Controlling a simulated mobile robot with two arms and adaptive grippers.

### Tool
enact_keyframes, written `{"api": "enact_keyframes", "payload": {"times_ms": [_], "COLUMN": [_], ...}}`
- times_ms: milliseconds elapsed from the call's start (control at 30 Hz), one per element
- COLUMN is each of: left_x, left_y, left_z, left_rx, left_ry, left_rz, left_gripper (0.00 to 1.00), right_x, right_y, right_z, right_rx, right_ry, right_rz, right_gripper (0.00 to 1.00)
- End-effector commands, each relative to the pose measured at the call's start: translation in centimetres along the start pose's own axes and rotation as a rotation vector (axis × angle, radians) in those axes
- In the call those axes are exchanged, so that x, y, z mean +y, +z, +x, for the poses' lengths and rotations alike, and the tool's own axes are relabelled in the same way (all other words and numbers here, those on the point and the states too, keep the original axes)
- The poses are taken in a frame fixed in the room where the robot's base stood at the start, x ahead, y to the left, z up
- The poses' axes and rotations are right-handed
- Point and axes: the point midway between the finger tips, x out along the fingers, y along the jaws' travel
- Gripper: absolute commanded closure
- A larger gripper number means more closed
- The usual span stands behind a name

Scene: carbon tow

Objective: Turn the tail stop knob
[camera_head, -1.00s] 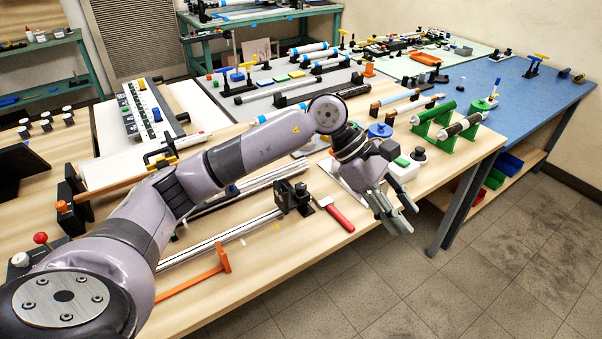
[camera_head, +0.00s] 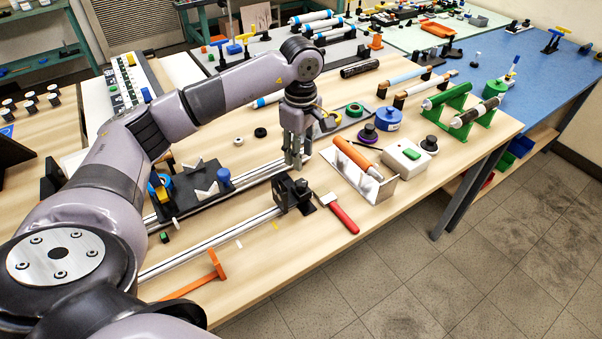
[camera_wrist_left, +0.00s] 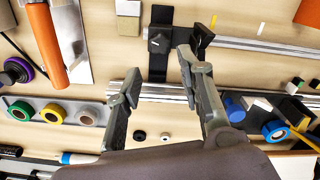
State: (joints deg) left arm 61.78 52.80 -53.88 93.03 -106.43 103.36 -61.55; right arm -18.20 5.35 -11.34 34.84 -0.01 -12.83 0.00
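The black tail stop (camera_head: 283,194) sits at the right end of the front rail (camera_head: 215,241) in the head view. Its dark block with a small knob-like top also shows in the left wrist view (camera_wrist_left: 159,42); which part is the turning knob is hard to tell. My left gripper (camera_head: 293,165) points down just behind and above the tail stop. In the left wrist view its two fingers (camera_wrist_left: 160,72) are spread, with nothing between them, and the block lies beyond the tips. Contact with it does not show. My right gripper is not in view.
A red-handled tool (camera_head: 342,216) lies right of the tail stop. A metal holder with an orange cylinder (camera_head: 356,157) and a white box with a green button (camera_head: 407,160) stand further right. A second rail (camera_head: 258,174) runs behind. An orange tool (camera_head: 214,266) lies in front.

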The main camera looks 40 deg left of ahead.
Motion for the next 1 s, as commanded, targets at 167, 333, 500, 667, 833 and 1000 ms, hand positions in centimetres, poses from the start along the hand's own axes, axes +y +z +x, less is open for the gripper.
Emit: {"api": "enact_keyframes", "payload": {"times_ms": [167,333,500,667,833,1000], "left_x": [-0.1,-0.1,0.0,0.0,0.0,0.0], "left_y": [0.0,0.1,0.1,0.0,0.1,0.1], "left_z": [3.8,6.7,8.3,8.8,8.8,8.8], "left_rx": [-0.001,-0.002,-0.002,-0.001,-0.001,-0.001], "left_ry": [-0.006,-0.003,-0.001,0.0,0.0,0.0], "left_rz": [-0.002,-0.001,-0.001,-0.001,-0.001,0.0], "left_gripper": [0.65,0.65,0.65,0.65,0.65,0.75], "right_x": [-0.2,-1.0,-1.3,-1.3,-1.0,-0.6], "right_y": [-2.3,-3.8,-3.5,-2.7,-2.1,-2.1], "right_z": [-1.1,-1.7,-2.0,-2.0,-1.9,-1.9], "right_rx": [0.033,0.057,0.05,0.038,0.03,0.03], "right_ry": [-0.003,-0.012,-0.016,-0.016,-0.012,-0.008], "right_rz": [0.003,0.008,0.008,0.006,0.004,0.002], "right_gripper": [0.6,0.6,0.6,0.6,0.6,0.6]}}
